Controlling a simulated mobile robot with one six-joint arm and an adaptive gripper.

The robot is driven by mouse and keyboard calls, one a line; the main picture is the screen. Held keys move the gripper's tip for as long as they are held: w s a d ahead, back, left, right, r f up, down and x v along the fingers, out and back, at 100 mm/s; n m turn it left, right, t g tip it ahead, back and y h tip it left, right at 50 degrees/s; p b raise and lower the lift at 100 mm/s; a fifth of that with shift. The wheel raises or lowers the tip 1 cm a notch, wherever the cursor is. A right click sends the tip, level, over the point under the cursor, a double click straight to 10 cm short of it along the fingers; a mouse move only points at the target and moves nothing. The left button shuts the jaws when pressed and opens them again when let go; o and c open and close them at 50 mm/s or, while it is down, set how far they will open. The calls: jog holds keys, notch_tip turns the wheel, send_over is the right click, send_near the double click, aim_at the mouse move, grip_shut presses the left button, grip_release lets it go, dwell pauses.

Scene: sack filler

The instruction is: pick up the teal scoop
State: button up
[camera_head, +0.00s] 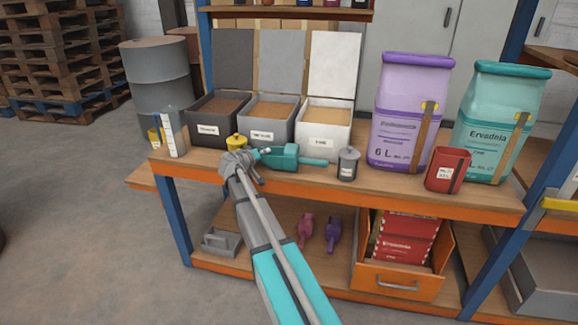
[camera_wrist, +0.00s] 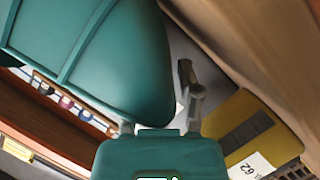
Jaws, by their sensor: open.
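The teal scoop (camera_head: 283,156) lies along the front of the bench, before the open bins. My gripper (camera_head: 247,160) is low over the bench edge at the scoop's left end, beside a yellow container (camera_head: 237,142). In the wrist view a large ribbed teal shape, which looks like the scoop (camera_wrist: 105,60), fills the upper left close to the camera. My open gripper (camera_wrist: 160,112) has one grey finger clear on the right; the other is mostly hidden behind the teal shape. I cannot tell whether they touch. The yellow container (camera_wrist: 248,130) is close on the right.
Three open bins (camera_head: 273,139) stand behind. A grey canister (camera_head: 348,164), a red container (camera_head: 448,171), a purple sack (camera_head: 409,105) and a teal sack (camera_head: 497,115) stand to the right. A clear measuring vessel (camera_head: 172,133) is at the left. Pink and purple scoops are below.

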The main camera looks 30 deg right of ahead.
dwell(0.6)
grip_shut()
